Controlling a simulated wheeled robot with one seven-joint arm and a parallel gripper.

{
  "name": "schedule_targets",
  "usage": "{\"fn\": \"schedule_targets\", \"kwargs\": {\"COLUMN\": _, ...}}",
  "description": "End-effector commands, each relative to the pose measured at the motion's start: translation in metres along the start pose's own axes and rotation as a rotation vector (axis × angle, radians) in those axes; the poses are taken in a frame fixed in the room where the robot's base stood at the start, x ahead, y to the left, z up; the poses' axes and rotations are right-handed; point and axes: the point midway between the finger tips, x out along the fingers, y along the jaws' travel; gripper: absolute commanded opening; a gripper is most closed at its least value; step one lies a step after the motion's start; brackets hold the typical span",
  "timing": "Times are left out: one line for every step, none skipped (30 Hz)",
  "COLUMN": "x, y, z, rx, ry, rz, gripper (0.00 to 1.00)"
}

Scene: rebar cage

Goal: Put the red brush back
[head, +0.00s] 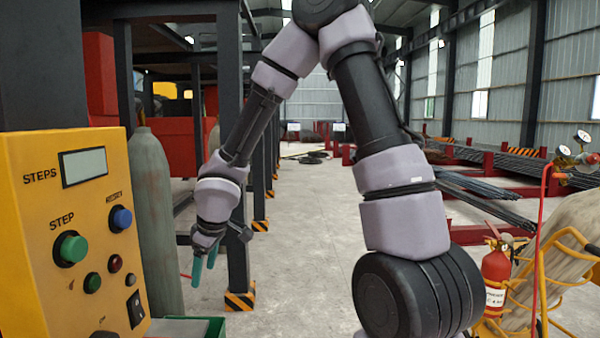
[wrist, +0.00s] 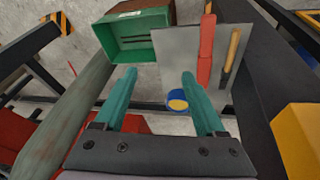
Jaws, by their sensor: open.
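The red brush (wrist: 206,52) appears in the wrist view as a long, narrow red shape lying on a grey panel (wrist: 172,52). My gripper (wrist: 159,74) has its two teal fingers spread wide with nothing between them. The brush is to the right of the fingertips and apart from them. In the head view my gripper (head: 204,264) hangs behind the yellow control box, above the floor. The brush cannot be made out in the head view.
A wooden-handled tool (wrist: 230,55) lies right of the brush. A blue and yellow roll (wrist: 177,100) is at the panel's lower edge. A green crate (wrist: 135,48) adjoins the panel. A gas cylinder (head: 155,220), yellow control box (head: 75,235) and dark post (head: 232,140) crowd the arm.

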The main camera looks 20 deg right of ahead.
Motion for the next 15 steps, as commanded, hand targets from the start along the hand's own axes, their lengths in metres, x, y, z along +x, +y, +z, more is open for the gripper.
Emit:
{"fn": "schedule_targets", "kwargs": {"x": -0.025, "y": 0.025, "z": 0.009, "rx": 0.068, "ry": -0.012, "rz": 0.075, "gripper": 0.72}}
{"fn": "schedule_targets", "kwargs": {"x": -0.038, "y": 0.037, "z": 0.016, "rx": 0.118, "ry": -0.023, "rz": 0.111, "gripper": 0.72}}
{"fn": "schedule_targets", "kwargs": {"x": -0.057, "y": 0.052, "z": 0.025, "rx": 0.181, "ry": -0.034, "rz": 0.157, "gripper": 0.72}}
{"fn": "schedule_targets", "kwargs": {"x": -0.071, "y": 0.062, "z": 0.033, "rx": 0.233, "ry": -0.041, "rz": 0.189, "gripper": 0.72}}
{"fn": "schedule_targets", "kwargs": {"x": -0.085, "y": 0.071, "z": 0.041, "rx": 0.283, "ry": -0.045, "rz": 0.217, "gripper": 0.72}}
{"fn": "schedule_targets", "kwargs": {"x": -0.104, "y": 0.080, "z": 0.051, "rx": 0.351, "ry": -0.049, "rz": 0.251, "gripper": 0.72}}
{"fn": "schedule_targets", "kwargs": {"x": -0.119, "y": 0.086, "z": 0.059, "rx": 0.404, "ry": -0.048, "rz": 0.274, "gripper": 0.72}}
{"fn": "schedule_targets", "kwargs": {"x": -0.133, "y": 0.091, "z": 0.067, "rx": 0.458, "ry": -0.046, "rz": 0.294, "gripper": 0.72}}
{"fn": "schedule_targets", "kwargs": {"x": -0.152, "y": 0.096, "z": 0.078, "rx": 0.530, "ry": -0.040, "rz": 0.316, "gripper": 0.72}}
{"fn": "schedule_targets", "kwargs": {"x": -0.166, "y": 0.098, "z": 0.086, "rx": 0.584, "ry": -0.035, "rz": 0.328, "gripper": 0.72}}
{"fn": "schedule_targets", "kwargs": {"x": -0.180, "y": 0.099, "z": 0.093, "rx": 0.639, "ry": -0.026, "rz": 0.337, "gripper": 0.72}}
{"fn": "schedule_targets", "kwargs": {"x": -0.197, "y": 0.099, "z": 0.103, "rx": 0.710, "ry": -0.012, "rz": 0.345, "gripper": 0.72}}
{"fn": "schedule_targets", "kwargs": {"x": -0.210, "y": 0.098, "z": 0.110, "rx": 0.765, "ry": 0.003, "rz": 0.348, "gripper": 0.72}}
{"fn": "schedule_targets", "kwargs": {"x": -0.223, "y": 0.096, "z": 0.117, "rx": 0.818, "ry": 0.019, "rz": 0.347, "gripper": 0.72}}
{"fn": "schedule_targets", "kwargs": {"x": -0.238, "y": 0.093, "z": 0.126, "rx": 0.888, "ry": 0.042, "rz": 0.340, "gripper": 0.72}}
